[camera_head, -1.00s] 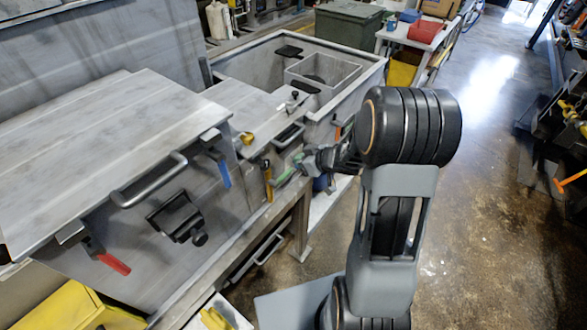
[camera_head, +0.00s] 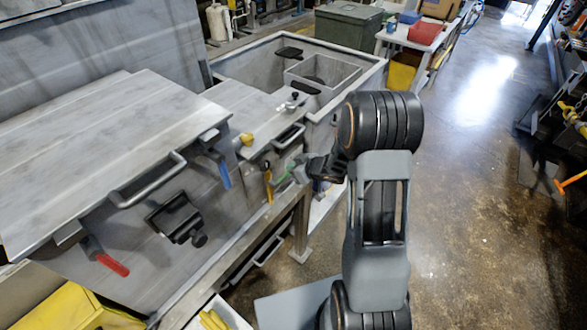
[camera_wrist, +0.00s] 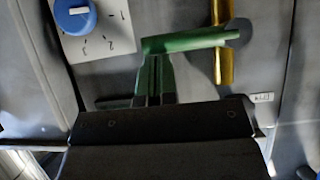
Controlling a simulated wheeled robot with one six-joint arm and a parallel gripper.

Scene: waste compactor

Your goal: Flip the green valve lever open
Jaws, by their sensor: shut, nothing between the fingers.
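The green valve lever (camera_wrist: 190,41) lies nearly level across the upper middle of the wrist view, in front of a grey panel. It also shows small in the head view (camera_head: 284,177), low on the machine's front. My gripper (camera_wrist: 153,60) is shut, with nothing held between its fingers. Its fingertips are right at the lever's left part, just below it in the wrist view; I cannot tell whether they touch it. In the head view my gripper (camera_head: 297,172) is just right of the lever. The lever's pivot is not clearly seen.
A yellow lever (camera_wrist: 223,50) stands upright behind the green lever's right end. A blue knob (camera_wrist: 75,14) on a white dial plate is at upper left. Blue (camera_head: 219,168) and red (camera_head: 112,264) handles hang on the front panel. Open floor (camera_head: 470,220) lies to the right.

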